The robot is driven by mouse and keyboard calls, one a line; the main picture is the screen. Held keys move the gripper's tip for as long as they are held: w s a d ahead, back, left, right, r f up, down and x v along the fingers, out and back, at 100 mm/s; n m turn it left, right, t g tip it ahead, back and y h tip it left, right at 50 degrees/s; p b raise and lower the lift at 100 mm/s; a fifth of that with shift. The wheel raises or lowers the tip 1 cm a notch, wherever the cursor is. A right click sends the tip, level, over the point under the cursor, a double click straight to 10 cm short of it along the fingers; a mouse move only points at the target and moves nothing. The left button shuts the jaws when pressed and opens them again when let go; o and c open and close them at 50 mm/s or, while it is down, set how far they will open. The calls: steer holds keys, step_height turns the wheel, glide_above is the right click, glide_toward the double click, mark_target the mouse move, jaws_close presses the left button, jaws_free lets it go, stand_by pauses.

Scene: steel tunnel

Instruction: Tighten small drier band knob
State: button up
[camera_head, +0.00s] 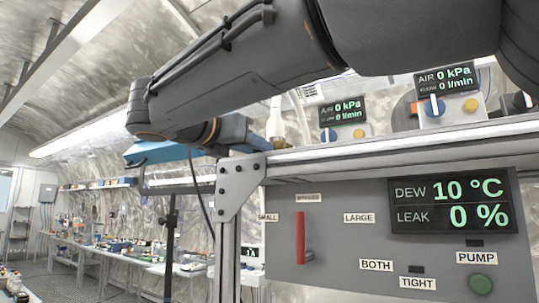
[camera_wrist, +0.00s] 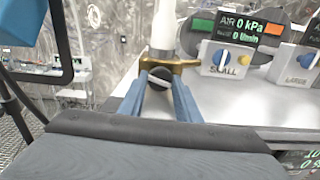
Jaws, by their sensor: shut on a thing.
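In the wrist view, a dark round knob (camera_wrist: 159,78) with a white bar across its face sits at a brass-coloured band (camera_wrist: 176,65). The band is at the foot of a white column (camera_wrist: 164,28). My gripper (camera_wrist: 158,84) has its two blue fingers on either side of the knob and is shut on it. The white column also shows in the head view (camera_head: 275,118). There my arm hides the knob and the fingertips.
A white box marked SMALL (camera_wrist: 226,62), with blue and yellow knobs, stands right of the column under a 0 kPa display. The LARGE box (camera_wrist: 292,66) is farther right.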

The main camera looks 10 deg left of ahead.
steer(key=shift+m+b, duration=0.5)
steer(key=shift+m, duration=0.8)
steer(key=o, duration=1.1)
steer(key=shift+c, duration=0.2)
steer(key=b+v, duration=0.2)
steer(key=v, duration=0.5)
steer(key=shift+s, duration=0.35)
steer(key=shift+a, duration=0.1)
